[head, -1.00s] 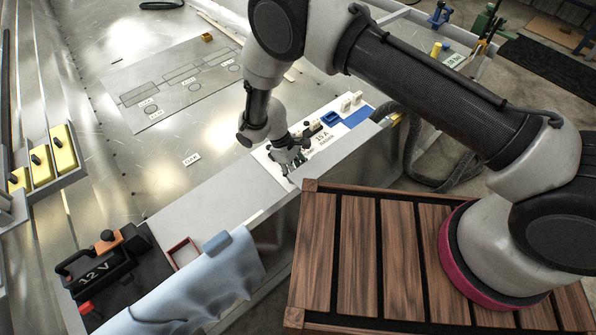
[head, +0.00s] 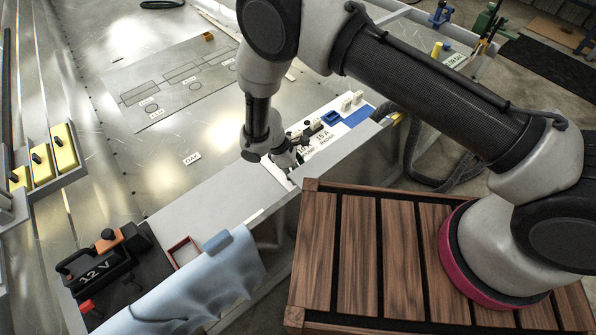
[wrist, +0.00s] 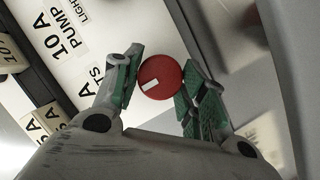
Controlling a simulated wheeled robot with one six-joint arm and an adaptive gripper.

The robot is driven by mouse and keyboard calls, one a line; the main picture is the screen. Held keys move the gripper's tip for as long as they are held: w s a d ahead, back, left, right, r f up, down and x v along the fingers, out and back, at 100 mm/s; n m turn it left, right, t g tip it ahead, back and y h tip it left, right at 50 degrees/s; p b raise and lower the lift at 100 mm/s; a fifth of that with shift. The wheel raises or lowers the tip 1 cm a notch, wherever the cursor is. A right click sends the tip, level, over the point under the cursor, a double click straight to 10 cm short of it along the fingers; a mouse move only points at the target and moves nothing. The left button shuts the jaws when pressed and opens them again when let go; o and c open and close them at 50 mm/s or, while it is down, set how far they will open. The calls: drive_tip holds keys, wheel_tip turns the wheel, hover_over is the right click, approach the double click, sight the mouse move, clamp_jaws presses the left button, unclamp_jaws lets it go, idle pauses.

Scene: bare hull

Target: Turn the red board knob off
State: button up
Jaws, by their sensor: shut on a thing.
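The red board knob (wrist: 161,77) shows in the wrist view as a round red disc with a white mark pointing to the lower left. My gripper (wrist: 157,88) has its green-padded fingers on either side of it and is shut on it. In the head view my gripper (head: 287,160) is at the near end of the white switch board (head: 326,146), and it hides the knob there.
Labels such as "10 A PUMP" (wrist: 66,38) and pale fuse blocks (wrist: 10,52) lie beside the knob.

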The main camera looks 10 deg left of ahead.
drive_tip(key=o, duration=1)
drive_tip(key=v, duration=1.2)
